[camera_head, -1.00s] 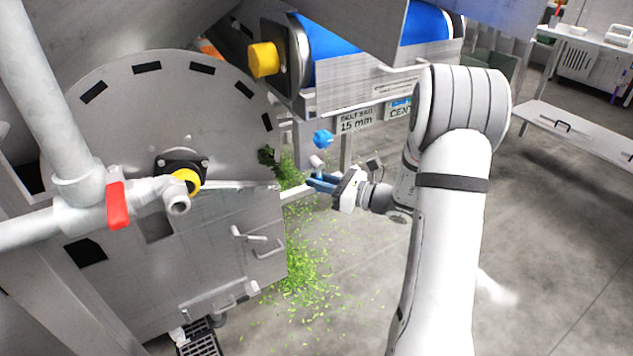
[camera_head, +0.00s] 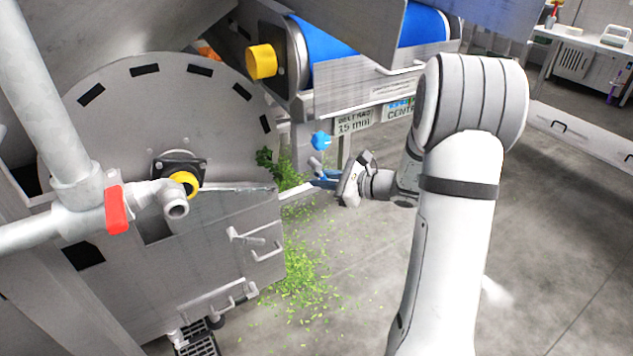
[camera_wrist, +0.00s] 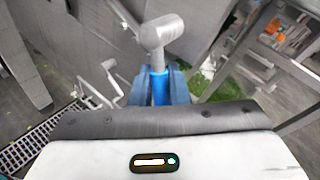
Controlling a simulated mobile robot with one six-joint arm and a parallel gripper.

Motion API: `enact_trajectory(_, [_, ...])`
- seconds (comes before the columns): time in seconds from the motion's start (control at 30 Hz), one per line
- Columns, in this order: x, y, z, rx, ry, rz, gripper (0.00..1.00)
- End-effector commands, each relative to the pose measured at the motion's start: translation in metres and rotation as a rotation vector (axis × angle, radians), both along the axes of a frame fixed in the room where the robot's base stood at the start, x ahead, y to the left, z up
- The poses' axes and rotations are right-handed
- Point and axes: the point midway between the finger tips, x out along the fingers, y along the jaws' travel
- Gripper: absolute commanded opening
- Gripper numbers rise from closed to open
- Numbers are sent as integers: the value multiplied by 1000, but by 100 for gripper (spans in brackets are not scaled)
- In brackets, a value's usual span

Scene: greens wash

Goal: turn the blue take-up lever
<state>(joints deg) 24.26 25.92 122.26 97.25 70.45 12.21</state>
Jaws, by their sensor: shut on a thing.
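The take-up lever's blue grip (camera_wrist: 160,86) sits between my gripper's fingers in the wrist view. My gripper (camera_wrist: 160,92) is shut on the blue grip, with a blue finger on each side. In the head view my gripper (camera_head: 324,180) is at the right of the drum machine, below the conveyor. A grey lever end (camera_head: 315,162) shows just above the fingers; the grip is mostly hidden by them there.
A blue knob (camera_head: 321,141) is just above my gripper. The conveyor (camera_head: 380,84) with its blue belt is higher up. The drum machine (camera_head: 150,120) with a red-handled valve (camera_head: 116,208) is at the left. Cut greens (camera_head: 300,275) lie on the floor. Floor to the right is open.

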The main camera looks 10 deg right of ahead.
Motion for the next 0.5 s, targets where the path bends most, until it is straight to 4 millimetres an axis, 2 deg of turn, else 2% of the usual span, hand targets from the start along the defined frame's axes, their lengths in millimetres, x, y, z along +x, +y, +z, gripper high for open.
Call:
enact_trajectory(0.2, [-2, -4, -3, -82, -16, 1, 0])
enact_trajectory(0.5, [-2, -6, -3, -112, -23, 1, 0])
